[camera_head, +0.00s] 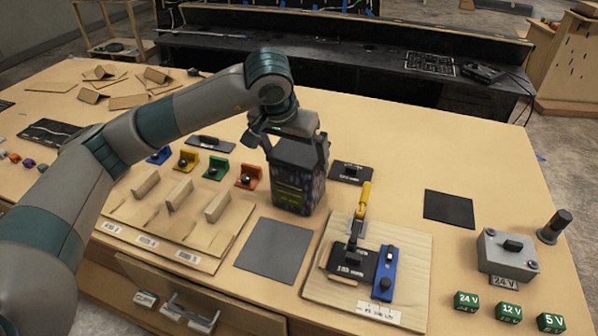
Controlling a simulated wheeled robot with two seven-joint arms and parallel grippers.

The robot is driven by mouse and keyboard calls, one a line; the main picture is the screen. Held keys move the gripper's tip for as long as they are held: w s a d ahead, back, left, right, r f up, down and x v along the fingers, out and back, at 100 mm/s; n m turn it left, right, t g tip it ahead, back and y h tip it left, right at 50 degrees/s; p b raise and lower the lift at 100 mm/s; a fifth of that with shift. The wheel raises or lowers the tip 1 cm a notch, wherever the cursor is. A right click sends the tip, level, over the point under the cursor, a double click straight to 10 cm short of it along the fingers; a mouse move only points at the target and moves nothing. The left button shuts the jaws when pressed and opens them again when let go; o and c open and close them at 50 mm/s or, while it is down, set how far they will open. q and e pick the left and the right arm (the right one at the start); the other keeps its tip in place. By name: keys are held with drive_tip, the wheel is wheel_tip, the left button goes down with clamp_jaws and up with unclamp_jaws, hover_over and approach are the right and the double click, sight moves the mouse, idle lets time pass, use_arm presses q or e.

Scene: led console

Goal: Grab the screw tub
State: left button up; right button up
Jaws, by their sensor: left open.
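The screw tub appears to be the dark, upright container (292,187) with a printed label, standing on the table right of the middle-left blocks. My left gripper (296,146) comes down over its top from above, with the jaws open. One finger shows at the tub's left upper side and one at its right upper side. I cannot tell whether the fingers touch it. My right gripper is not in view.
A dark square mat (274,250) lies in front of the tub. A wooden board with a yellow-handled clamp (362,200) stands to the right. Coloured blocks (248,177) stand close to the left.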

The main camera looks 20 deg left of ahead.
use_arm(q)
drive_tip(key=shift+w+d+f+p, duration=0.15)
drive_tip(key=shift+w+f+p, duration=0.55)
drive_tip(key=shift+p, duration=0.45)
drive_tip(key=shift+p+x, duration=0.55)
drive_tip(key=shift+x, duration=0.5)
drive_tip(key=shift+w+f, duration=0.15)
drive_tip(key=shift+f, duration=0.5)
drive_tip(key=shift+c, duration=0.6)
drive_tip(key=c, duration=1.5)
drive_tip(key=shift+w+r, duration=0.1)
drive_tip(key=shift+r, duration=0.05)
drive_tip(key=shift+c, duration=1.1)
